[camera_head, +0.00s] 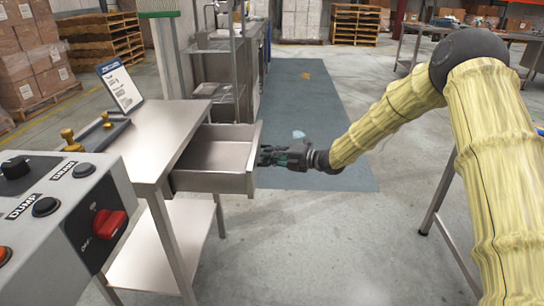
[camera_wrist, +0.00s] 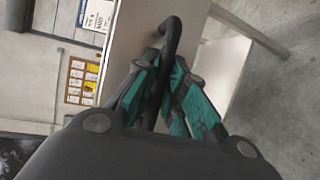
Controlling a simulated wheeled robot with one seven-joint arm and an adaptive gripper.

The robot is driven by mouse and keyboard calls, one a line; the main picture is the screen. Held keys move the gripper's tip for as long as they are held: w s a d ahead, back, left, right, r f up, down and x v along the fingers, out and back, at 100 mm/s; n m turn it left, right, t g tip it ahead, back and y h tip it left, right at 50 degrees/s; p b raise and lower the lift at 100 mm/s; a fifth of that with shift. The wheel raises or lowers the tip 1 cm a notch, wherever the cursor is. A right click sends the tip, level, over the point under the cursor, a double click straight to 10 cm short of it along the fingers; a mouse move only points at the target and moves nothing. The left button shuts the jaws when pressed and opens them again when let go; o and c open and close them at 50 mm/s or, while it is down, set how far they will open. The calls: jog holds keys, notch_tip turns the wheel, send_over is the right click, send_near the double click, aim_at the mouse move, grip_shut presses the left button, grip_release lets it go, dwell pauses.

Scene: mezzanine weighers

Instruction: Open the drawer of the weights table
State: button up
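The weights table (camera_head: 158,135) is a steel table at the left of the head view. Its drawer (camera_head: 218,150) stands pulled out toward the right, and its visible inside looks empty. My gripper (camera_head: 268,156) is at the drawer's front panel. In the wrist view, the black curved drawer handle (camera_wrist: 171,40) runs between the teal-padded fingers of my gripper (camera_wrist: 166,75), which appear closed around it. The drawer front (camera_wrist: 128,35) shows behind the handle. The handle is mostly hidden in the head view.
A grey control box with a red knob (camera_head: 109,223) stands at the near left. Brass weights (camera_head: 71,141) and a sign (camera_head: 121,86) are on the tabletop. A blue-grey mat (camera_head: 310,100) covers floor beyond. Another table leg (camera_head: 440,190) stands at right, with open floor between.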

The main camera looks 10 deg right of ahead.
jog(key=shift+o, duration=0.5)
jog(key=v, duration=1.2)
jog(key=shift+f, duration=0.15)
